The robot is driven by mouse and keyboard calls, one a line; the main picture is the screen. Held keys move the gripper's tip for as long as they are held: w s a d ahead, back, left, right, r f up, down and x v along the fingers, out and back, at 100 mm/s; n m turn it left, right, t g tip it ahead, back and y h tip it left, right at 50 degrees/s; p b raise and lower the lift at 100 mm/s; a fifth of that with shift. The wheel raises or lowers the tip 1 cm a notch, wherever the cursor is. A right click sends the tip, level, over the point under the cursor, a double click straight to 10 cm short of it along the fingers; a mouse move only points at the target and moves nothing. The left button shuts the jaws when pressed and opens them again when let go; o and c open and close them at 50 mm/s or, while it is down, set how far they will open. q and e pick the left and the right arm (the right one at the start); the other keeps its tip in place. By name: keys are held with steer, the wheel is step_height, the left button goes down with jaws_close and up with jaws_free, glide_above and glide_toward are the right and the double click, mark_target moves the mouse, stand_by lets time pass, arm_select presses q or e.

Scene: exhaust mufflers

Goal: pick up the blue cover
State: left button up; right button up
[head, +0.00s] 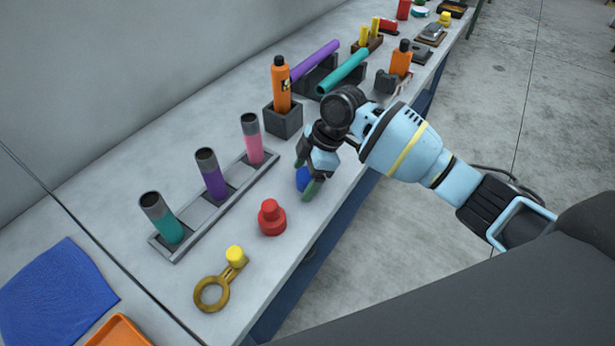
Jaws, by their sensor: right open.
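The blue cover (302,179) stands on the grey bench, partly hidden by my right gripper. My right gripper (308,180) is low over the bench at the blue cover, with its green-tipped fingers open. One fingertip shows in front of the cover; I cannot tell whether the fingers touch it. My left gripper is not in view.
A red cover (271,217) stands close by, nearer the front. A grey rack (208,211) with teal, purple and pink tubes lies to the left. An orange bottle (281,86) stands in a dark block (283,121) behind. A brass ring piece (211,293) lies in front.

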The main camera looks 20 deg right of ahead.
mark_target(298, 175)
steer(key=shift+c, duration=0.3)
steer(key=c, duration=1)
steer(key=shift+o, duration=0.2)
steer(key=shift+r, duration=0.1)
steer(key=shift+r, duration=0.55)
step_height(298, 175, up, 3)
steer(key=shift+f, duration=0.2)
steer(key=s+d+r+p, duration=0.1)
steer(key=s+d, duration=0.2)
steer(key=s, duration=1.3)
steer(key=w+d+r+m+t+h, duration=0.3)
steer(key=w+r+m, duration=0.4)
steer(key=m, duration=0.9)
steer(key=shift+m+t+h, duration=0.3)
steer(key=shift+t+h, duration=0.1)
steer(key=shift+h, duration=0.3)
